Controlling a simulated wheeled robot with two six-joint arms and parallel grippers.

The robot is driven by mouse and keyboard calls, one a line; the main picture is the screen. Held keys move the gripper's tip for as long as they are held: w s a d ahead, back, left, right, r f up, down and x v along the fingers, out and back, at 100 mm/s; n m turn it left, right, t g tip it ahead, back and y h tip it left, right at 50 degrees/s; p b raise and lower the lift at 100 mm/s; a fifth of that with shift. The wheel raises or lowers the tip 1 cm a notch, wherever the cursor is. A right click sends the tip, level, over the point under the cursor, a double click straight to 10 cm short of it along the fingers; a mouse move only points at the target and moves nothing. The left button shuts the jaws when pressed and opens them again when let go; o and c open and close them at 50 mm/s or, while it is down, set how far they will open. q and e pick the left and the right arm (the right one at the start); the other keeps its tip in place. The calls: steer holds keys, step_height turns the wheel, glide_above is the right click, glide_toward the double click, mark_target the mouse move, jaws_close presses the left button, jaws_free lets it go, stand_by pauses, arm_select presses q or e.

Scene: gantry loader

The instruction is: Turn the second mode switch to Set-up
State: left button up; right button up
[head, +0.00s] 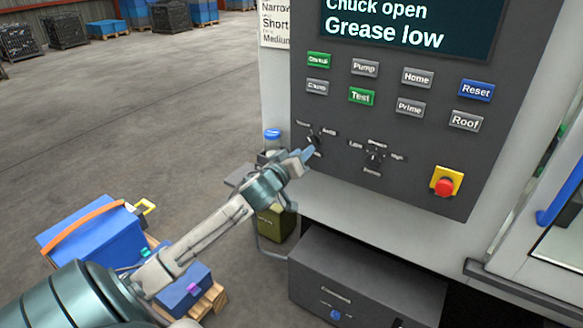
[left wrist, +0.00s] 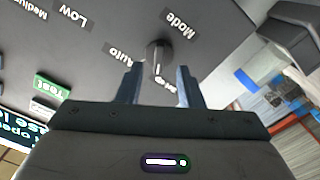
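The dark mode switch (left wrist: 158,57) shows in the left wrist view, with labels Mode (left wrist: 180,24), Auto (left wrist: 119,56) and a partly hidden Set-up (left wrist: 166,84) around it. A pale line on its knob runs down the picture, roughly towards Set-up; its exact setting is hard to tell. In the head view this switch (head: 315,138) is on the left of the panel's lower part. My left gripper (left wrist: 158,70) is open, its fingers apart and pointing at the switch, with the knob in line with the gap. I cannot tell whether they touch it. My right gripper is not in view.
Another rotary switch (head: 374,154) with Low and High labels sits to the right on the panel (head: 420,175). A red emergency button (head: 444,187) is further right. Several push buttons are above. A blue-capped bottle (head: 272,134) stands left of the panel, close to my arm.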

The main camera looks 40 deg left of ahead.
arm_select(q)
steer(key=s+b, duration=0.1)
steer(key=s, duration=0.5)
steer(key=shift+s+d+b, duration=0.3)
steer(key=shift+d+b, duration=0.1)
steer(key=shift+d, duration=0.05)
